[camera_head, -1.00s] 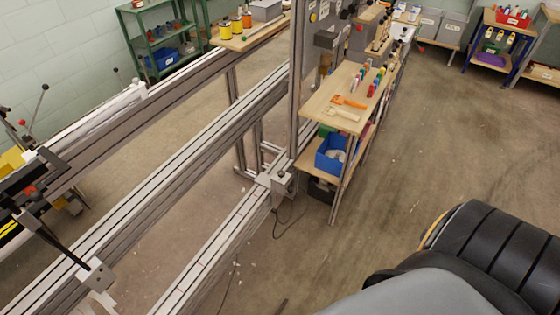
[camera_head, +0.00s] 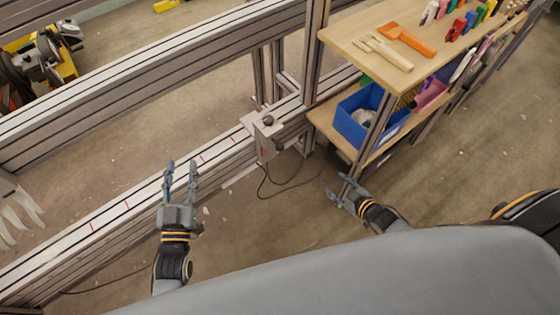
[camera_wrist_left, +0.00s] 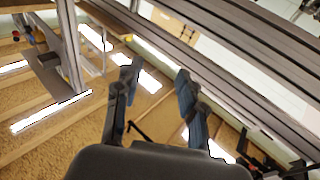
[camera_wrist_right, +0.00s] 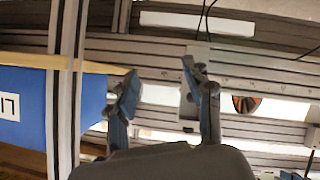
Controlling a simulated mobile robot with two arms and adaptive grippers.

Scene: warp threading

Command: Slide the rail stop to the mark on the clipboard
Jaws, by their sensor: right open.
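The rail stop (camera_head: 262,140) is a pale metal block with dark knobs. It sits near the right end of the low front rail (camera_head: 130,200), whose top face carries several thin red marks. My left gripper (camera_head: 181,172) is open and empty over the rail, left of the stop and apart from it. Its spread fingers show in the left wrist view (camera_wrist_left: 157,78). My right gripper (camera_head: 338,190) is open and empty, right of the stop and in front of the shelf cart. Its parted fingers show in the right wrist view (camera_wrist_right: 160,82). I cannot make out a clipboard.
A wooden shelf cart (camera_head: 345,40) stands at right, with an orange tool (camera_head: 406,40), a pale fork-like tool (camera_head: 383,50) and a blue bin (camera_head: 350,125). An upright post (camera_head: 314,60) rises behind the stop. A black cable (camera_head: 275,185) lies on the floor. A higher rail (camera_head: 150,70) runs behind.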

